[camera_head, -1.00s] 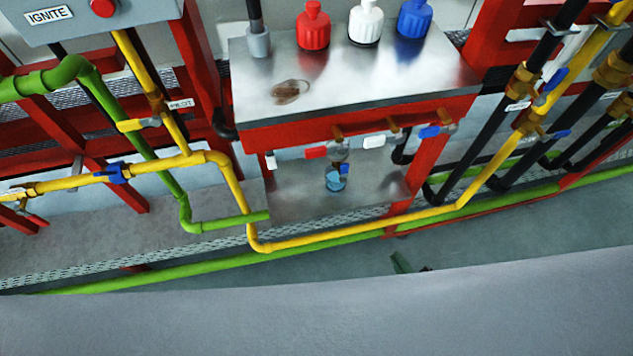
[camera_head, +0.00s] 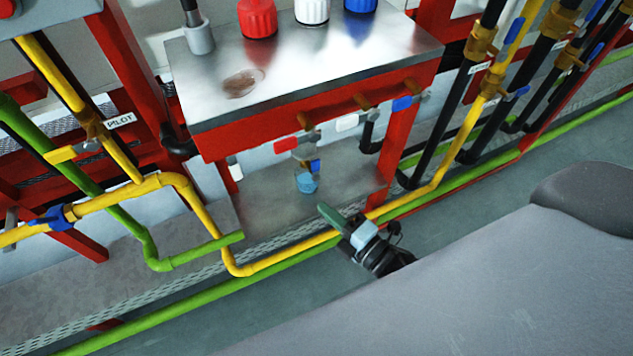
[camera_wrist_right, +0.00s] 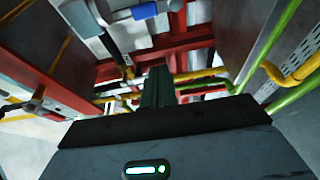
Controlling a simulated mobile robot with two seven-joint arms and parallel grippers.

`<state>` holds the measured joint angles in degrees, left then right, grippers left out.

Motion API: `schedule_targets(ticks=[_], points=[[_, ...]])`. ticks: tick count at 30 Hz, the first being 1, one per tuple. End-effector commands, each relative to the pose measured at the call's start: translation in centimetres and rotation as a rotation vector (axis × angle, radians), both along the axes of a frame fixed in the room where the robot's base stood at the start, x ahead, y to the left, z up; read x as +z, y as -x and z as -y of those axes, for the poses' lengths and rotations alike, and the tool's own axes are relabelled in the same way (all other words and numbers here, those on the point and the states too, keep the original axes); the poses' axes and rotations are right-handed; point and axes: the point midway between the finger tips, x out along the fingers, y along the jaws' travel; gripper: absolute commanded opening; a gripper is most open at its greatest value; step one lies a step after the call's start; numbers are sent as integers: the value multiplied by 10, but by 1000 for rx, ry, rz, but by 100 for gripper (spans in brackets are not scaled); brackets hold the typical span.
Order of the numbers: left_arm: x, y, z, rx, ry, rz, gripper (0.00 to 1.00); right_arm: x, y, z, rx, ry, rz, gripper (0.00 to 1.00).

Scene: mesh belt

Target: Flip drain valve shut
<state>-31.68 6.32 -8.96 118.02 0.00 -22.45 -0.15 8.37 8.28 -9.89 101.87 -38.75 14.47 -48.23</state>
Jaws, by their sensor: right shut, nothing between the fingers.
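A small valve with a blue handle (camera_head: 315,166) hangs under the front of the metal-topped box, just above a light-blue cup (camera_head: 307,183). It may be the drain valve; no readable label confirms this. My right gripper (camera_head: 326,210) is below and slightly right of the cup in the head view, apart from the valve, its green fingers pointing up and left. In the right wrist view its fingers (camera_wrist_right: 157,88) are together and empty. A blue handle (camera_wrist_right: 145,11) shows at the top of that view. My left gripper is not in view.
A yellow pipe (camera_head: 290,257) and a green pipe (camera_head: 210,295) run low past the box. Open grey floor (camera_head: 455,230) lies at the right.

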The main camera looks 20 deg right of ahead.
Motion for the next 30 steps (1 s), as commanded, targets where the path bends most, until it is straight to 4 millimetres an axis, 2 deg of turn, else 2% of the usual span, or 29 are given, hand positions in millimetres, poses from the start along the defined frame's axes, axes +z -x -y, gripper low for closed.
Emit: schedule_targets(ticks=[5, 18, 24, 30], points=[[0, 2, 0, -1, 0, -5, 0, 2, -19, -7, 0, -1, 4, 0], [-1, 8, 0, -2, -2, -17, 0, 1, -93, -37, 0, -2, 2, 0], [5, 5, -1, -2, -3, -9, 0, 1, -93, -8, -1, 1, -1, 0], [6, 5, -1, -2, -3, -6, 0, 0, -93, 3, -1, -1, -1, 0]])
